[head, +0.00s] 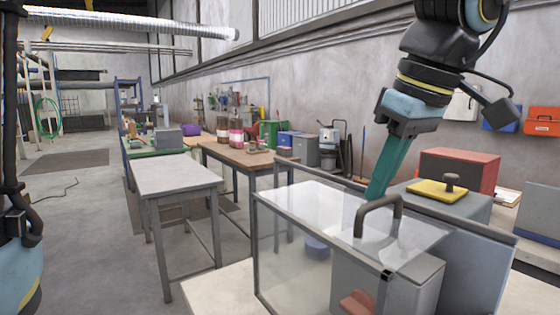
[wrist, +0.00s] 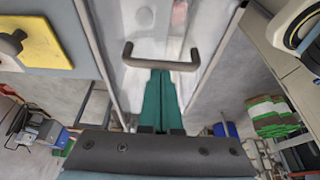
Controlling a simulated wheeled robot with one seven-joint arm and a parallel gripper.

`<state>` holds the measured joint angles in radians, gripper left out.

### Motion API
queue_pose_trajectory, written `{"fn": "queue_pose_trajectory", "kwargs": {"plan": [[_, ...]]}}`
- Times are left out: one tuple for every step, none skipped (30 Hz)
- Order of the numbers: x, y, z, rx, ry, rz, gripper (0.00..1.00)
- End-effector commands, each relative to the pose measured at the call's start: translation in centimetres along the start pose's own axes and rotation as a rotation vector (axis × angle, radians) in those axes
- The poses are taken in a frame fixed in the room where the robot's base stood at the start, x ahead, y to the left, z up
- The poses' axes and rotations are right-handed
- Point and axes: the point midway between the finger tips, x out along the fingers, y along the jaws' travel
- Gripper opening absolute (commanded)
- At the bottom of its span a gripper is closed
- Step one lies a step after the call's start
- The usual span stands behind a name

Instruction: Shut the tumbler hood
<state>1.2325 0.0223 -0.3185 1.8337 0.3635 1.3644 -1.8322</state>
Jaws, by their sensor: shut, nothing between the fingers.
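The tumbler hood (head: 300,212) is a clear box-like cover with dark edges at the lower right of the head view. Its clear panel also shows in the wrist view (wrist: 138,92). A grey-brown arched handle (head: 398,203) stands on its top, and the handle bar spans the wrist view (wrist: 185,67). My gripper (head: 374,194) has teal fingers, shut and empty, pointing down at the handle. In the wrist view the fingertips (wrist: 160,76) end right at the handle bar; I cannot tell whether they touch. I cannot tell whether the hood is fully seated.
Through the hood show a blue round part (head: 317,247) and a reddish piece (head: 357,302). A grey box with a yellow plate and knob (head: 437,190) and a red box (head: 460,170) stand behind to the right. A bare grey table (head: 175,173) is left; floor beyond is open.

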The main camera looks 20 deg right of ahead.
Motion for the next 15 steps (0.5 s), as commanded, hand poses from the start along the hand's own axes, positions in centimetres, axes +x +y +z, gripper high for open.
{"fn": "queue_pose_trajectory", "kwargs": {"plan": [[-0.3, 0.1, 1.4, 0.006, -0.002, 0.002, 0.0], [-0.6, 0.1, 2.0, 0.005, -0.002, 0.002, 0.0], [-0.9, 0.1, 2.8, 0.005, -0.001, 0.0, 0.0], [-1.1, 0.1, 3.3, 0.005, -0.002, 0.001, 0.0], [-1.3, 0.1, 3.8, 0.004, -0.002, 0.002, 0.0], [-1.5, 0.1, 4.4, 0.002, -0.002, 0.001, 0.0], [-1.7, 0.1, 4.8, 0.003, -0.002, 0.001, 0.0], [-1.8, 0.1, 5.2, 0.003, -0.001, 0.001, 0.0], [-2.0, 0.1, 5.6, 0.002, -0.002, 0.001, 0.0], [-2.1, 0.1, 5.8, 0.002, -0.002, 0.0, 0.0], [-2.2, 0.1, 6.0, 0.002, -0.002, 0.0, 0.0], [-2.3, 0.1, 6.2, 0.0, -0.002, 0.0, 0.0], [-2.3, 0.1, 6.4, 0.0, -0.002, 0.0, 0.0], [-2.4, 0.1, 6.5, -0.001, -0.001, 0.0, 0.0], [-2.4, 0.1, 6.6, 0.0, -0.001, 0.0, 0.0]]}}
